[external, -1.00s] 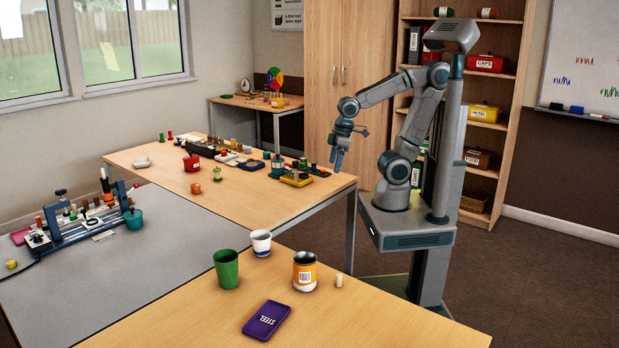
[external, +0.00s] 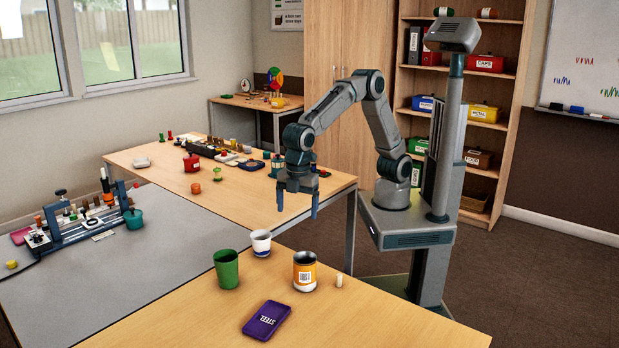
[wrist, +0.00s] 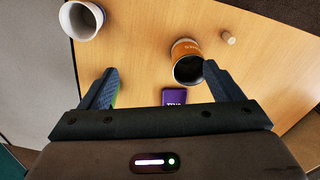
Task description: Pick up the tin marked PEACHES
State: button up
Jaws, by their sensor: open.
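An orange-and-white tin (external: 305,278) with a dark open top stands upright on the near wooden table. A barcode faces the external camera, and I cannot read the word PEACHES on it. In the wrist view the tin (wrist: 184,46) shows its orange label with small unreadable lettering, just beyond the right fingertip. My gripper (external: 298,208) is open and empty, pointing down above and behind the tin in the external view, apart from it. In the wrist view my gripper (wrist: 160,72) has its two fingers wide apart with table between them.
A white cup (external: 261,243) and a green cup (external: 226,270) stand left of the tin. A small pale peg (external: 339,281) stands close to its right. Bare table lies right of these.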

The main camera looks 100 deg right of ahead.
jog(key=n, duration=0.2)
send_near(305, 270)
jog(key=d+r, duration=0.2)
jog(key=d, duration=0.2)
notch_tip(305, 270, down, 9)
jog(key=shift+w+a+f, duration=0.1)
jog(key=shift+a, duration=0.05)
jog(key=shift+a+f, duration=0.2)
jog(key=shift+f, duration=2.45)
jog(key=c, duration=1.1)
